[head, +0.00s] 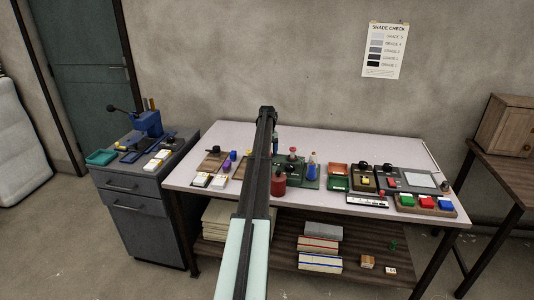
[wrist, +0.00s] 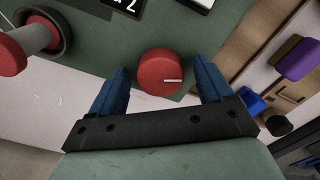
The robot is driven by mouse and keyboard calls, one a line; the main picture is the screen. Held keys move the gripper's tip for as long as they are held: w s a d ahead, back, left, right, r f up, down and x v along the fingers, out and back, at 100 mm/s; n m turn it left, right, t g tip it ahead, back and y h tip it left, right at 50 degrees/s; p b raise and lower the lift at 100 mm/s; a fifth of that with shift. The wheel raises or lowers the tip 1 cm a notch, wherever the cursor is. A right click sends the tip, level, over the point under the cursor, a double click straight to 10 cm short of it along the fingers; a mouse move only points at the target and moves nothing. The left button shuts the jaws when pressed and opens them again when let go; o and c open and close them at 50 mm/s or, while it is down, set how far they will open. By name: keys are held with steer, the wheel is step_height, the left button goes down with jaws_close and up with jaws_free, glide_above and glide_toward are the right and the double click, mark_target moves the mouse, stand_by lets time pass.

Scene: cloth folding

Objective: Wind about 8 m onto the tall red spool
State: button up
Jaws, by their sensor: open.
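In the wrist view my gripper (wrist: 162,80) is open, with its two blue fingers apart. A round red knob (wrist: 155,64) with a white pointer mark lies between and just beyond them, on a green surface (wrist: 105,55). I see no contact. To the left stands a red-flanged spool (wrist: 10,55) with a pale core over a dark round base, partly cut off by the frame. In the head view a red-topped piece (head: 293,150) on the green device is probably this spool. My arm hides part of the device, and the gripper is not clear there.
A red cylinder (head: 279,186) stands at the device's front. A purple spool (head: 227,166) is left of my arm; a blue flask (head: 312,165) is to the right. Trays and coloured blocks (head: 426,201) fill the table's right.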

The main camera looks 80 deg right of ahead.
steer(key=shift+f, duration=0.1)
steer(key=shift+c, duration=0.2)
steer(key=c, duration=1)
steer(key=shift+m, duration=0.9)
steer(key=o, duration=1)
steer(key=shift+o, duration=0.2)
step_height(320, 180, up, 14)
